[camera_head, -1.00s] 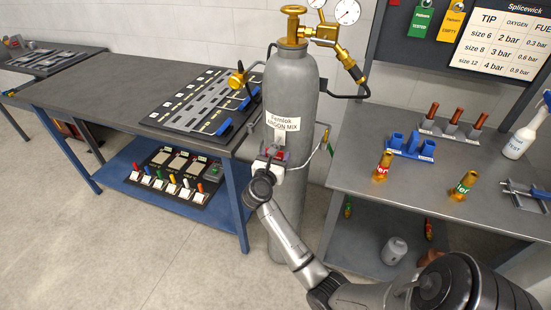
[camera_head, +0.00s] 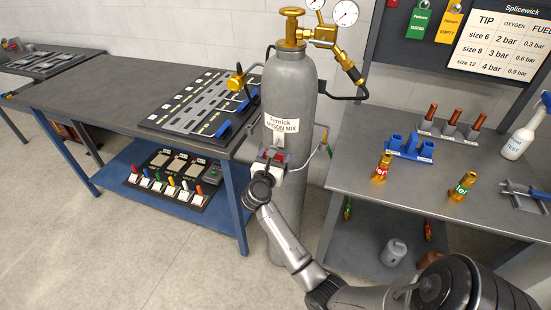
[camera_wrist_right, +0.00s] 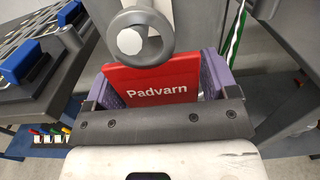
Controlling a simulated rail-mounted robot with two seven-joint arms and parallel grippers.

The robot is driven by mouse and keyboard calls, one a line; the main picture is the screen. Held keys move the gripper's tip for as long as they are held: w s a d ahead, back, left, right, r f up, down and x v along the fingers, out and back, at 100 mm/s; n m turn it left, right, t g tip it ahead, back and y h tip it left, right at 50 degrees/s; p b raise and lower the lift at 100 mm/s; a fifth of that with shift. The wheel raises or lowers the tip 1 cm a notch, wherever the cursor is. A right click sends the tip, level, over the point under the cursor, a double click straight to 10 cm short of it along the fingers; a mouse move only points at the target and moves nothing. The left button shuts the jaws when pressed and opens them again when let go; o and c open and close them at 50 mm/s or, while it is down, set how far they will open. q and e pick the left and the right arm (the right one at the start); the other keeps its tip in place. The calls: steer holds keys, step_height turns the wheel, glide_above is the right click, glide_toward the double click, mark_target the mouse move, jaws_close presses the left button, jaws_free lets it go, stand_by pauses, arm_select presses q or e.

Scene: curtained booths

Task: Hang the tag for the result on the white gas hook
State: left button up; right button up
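The red tag reading "Padvarn" (camera_wrist_right: 158,88) is upright, slightly tilted, at the front of the grey gas cylinder; it also shows small in the head view (camera_head: 277,155). A grey rounded hook with a white end (camera_wrist_right: 131,41) stands in front of the tag's top edge. The hook hides that edge, so I cannot see whether it passes through the tag. My right gripper (camera_head: 274,162) is at the tag, its purple fingers spread to either side, open. The tag's lower edge is hidden behind the gripper body. My left gripper is not in view.
The cylinder (camera_head: 290,90) stands between the left bench (camera_head: 90,85) and the right bench (camera_head: 340,165). A thin hose curves close on the cylinder's right. A lower shelf (camera_head: 130,165) holds several coloured switches. Brass fittings stand on the right bench.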

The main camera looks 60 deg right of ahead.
steer(key=shift+o, duration=0.9)
steer(key=shift+a, duration=0.15)
steer(key=s+a+p, duration=0.1)
steer(key=s+a, duration=0.1)
steer(key=a, duration=1.1)
steer(key=shift+s+a, duration=0.15)
steer(key=shift+s, duration=0.05)
